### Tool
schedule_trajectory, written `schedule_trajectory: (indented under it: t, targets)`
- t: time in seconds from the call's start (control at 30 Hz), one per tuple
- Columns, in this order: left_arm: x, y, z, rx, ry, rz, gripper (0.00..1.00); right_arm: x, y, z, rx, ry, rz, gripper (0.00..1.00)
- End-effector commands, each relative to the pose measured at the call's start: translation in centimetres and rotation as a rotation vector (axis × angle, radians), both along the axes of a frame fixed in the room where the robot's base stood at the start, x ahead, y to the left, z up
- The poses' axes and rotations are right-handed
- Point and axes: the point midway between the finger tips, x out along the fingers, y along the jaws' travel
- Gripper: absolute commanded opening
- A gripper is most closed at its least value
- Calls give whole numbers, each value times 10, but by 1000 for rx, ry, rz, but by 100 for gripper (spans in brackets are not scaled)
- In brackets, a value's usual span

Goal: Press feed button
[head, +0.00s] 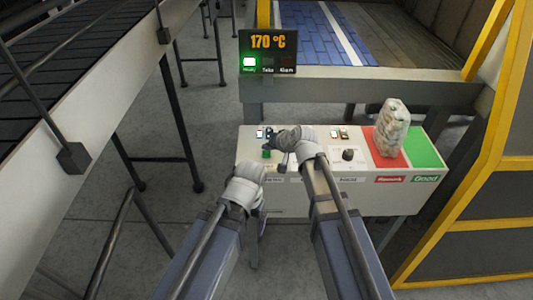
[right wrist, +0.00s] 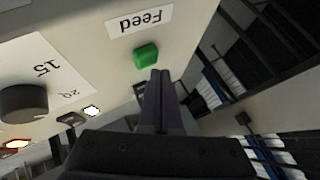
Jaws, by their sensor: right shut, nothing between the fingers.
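The green feed button (right wrist: 146,56) sits on the white panel beside a label reading "Feed" in the right wrist view. In the head view the green button (head: 267,154) shows at the left part of the control box (head: 290,205). My right gripper (right wrist: 160,73) is shut and empty, its fingertips close to the button; I cannot tell whether they touch it. In the head view my right gripper (head: 272,146) is over the left part of the box and hides some of the panel. My left gripper (head: 261,225) hangs in front of the box, its fingers unclear.
A black knob (head: 348,155) is on the panel. A filled clear bag (head: 391,127) stands on the red pad (head: 376,148), beside a green pad (head: 426,147). A display (head: 268,52) reads 170 °C. A conveyor (head: 60,75) is at left, a yellow frame (head: 480,180) at right.

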Motion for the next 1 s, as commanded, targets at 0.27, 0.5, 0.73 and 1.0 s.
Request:
schedule_trajectory:
  t: [0.27, 0.5, 0.73, 1.0]
  targets:
    - [0, 0, -6, 0, 0, 0, 100, 0, 0, -6, 0, 0, 0, 0]
    - [0, 0, -6, 0, 0, 0, 100, 0, 0, -6, 0, 0, 0, 0]
    - [0, 0, -8, 0, 0, 0, 100, 0, 0, -8, 0, 0, 0, 0]
    - [0, 0, -11, 0, 0, 0, 100, 0, 0, -11, 0, 0, 0, 0]
